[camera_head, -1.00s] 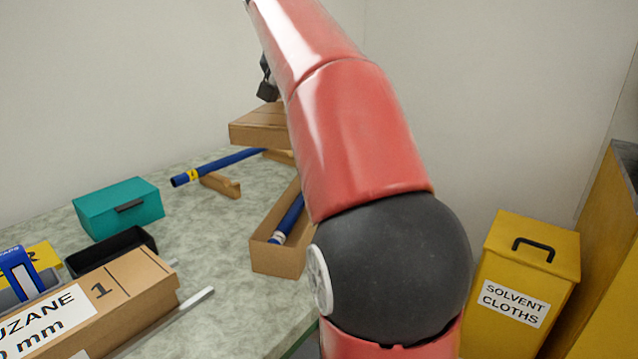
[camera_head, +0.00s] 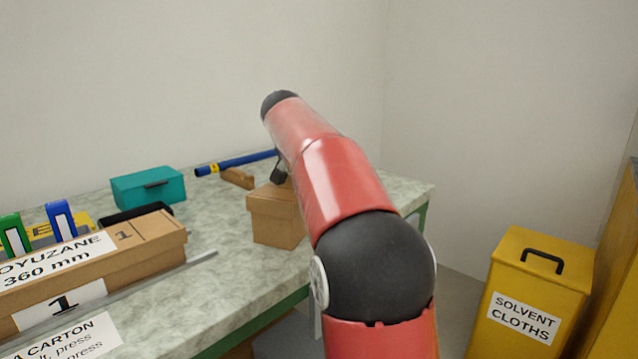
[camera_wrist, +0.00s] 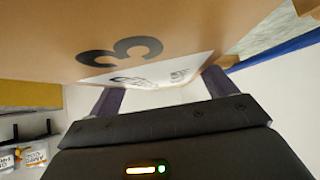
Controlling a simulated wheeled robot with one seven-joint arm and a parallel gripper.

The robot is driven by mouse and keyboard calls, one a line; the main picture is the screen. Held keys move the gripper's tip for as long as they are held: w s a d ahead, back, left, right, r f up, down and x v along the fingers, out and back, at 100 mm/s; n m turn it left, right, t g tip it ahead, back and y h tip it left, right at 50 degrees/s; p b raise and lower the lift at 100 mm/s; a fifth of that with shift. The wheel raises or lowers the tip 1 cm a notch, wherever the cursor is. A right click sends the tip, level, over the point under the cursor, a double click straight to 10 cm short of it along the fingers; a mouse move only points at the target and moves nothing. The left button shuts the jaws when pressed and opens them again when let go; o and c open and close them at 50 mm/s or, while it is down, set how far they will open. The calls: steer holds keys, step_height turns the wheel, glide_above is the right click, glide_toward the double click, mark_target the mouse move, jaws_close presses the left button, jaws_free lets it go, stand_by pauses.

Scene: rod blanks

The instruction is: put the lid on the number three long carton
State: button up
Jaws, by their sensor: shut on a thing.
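The number three lid (camera_wrist: 200,30) is brown cardboard with a black 3 and a white label, and fills the top of the wrist view. My gripper (camera_wrist: 160,88) is shut on it, one dark finger at each side of the label. In the head view the lid (camera_head: 272,199) sits over the near end of the long carton (camera_head: 276,232), lined up with its walls there. The arm hides the far part of both, so I cannot tell whether the lid is fully down along its length. Only a dark bit of my gripper (camera_head: 280,173) shows there.
A blue rod (camera_head: 236,162) lies behind on a brown cardboard support (camera_head: 238,179). A teal box (camera_head: 148,186), a black tray (camera_head: 133,214) and the number one carton (camera_head: 100,270) stand to the left. A yellow solvent cloths bin (camera_head: 530,290) stands on the floor at right.

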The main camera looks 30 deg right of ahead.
steer(key=shift+f, duration=0.7)
steer(key=o, duration=1.1)
steer(key=shift+f, duration=0.15)
steer(key=p+v, duration=0.1)
steer(key=v, duration=1.1)
steer(key=shift+r, duration=0.4)
